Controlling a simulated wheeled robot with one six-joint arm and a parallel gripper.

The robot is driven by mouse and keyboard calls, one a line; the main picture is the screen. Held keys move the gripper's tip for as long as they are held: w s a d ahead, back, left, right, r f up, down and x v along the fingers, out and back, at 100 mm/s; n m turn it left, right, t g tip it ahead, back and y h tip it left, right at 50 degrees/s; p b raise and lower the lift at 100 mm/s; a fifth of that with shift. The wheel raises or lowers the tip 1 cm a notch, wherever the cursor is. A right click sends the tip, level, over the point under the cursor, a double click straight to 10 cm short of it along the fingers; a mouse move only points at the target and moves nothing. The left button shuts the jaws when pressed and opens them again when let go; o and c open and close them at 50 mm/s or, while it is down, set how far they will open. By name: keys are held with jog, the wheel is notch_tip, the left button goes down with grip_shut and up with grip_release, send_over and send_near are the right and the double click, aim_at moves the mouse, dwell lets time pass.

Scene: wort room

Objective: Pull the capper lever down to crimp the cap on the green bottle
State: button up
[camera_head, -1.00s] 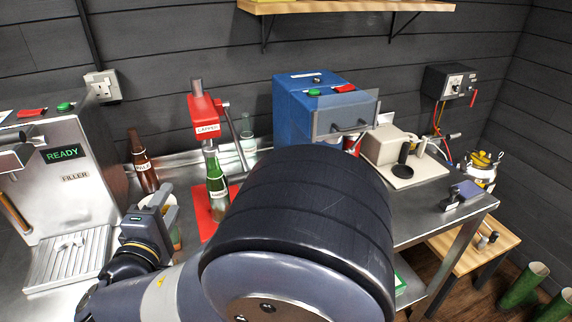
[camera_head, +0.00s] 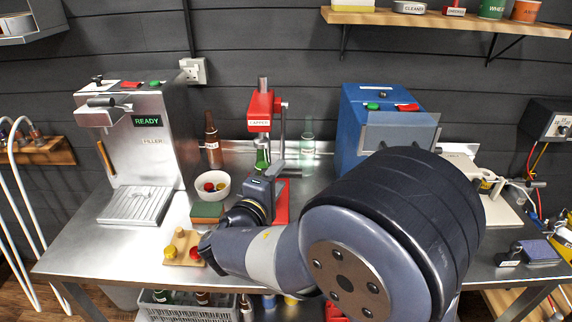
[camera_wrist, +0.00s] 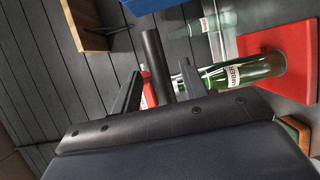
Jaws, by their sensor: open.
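The red capper (camera_head: 260,112) stands on the counter with its red base (camera_head: 281,203). Its lever arm (camera_head: 283,128) hangs at the right side of the head. The green bottle (camera_head: 262,158) stands upright under the head, its lower part hidden by my gripper in the head view. My gripper (camera_head: 262,186) is in front of the bottle. In the wrist view my gripper (camera_wrist: 160,72) is open, with a dark bar (camera_wrist: 154,60), apparently the lever's grip, between the fingers; contact cannot be told.
The filler (camera_head: 150,150) stands left, with a brown bottle (camera_head: 213,145) and white bowl (camera_head: 211,186) beside it. A clear bottle (camera_head: 307,142) is behind, right of the capper. The blue machine (camera_head: 385,125) stands to the right. A wooden block with knobs (camera_head: 182,248) sits near the front edge.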

jog(key=shift+p+x, duration=0.45)
jog(key=shift+x, duration=1.7)
jog(key=shift+s+f, duration=0.1)
grip_shut()
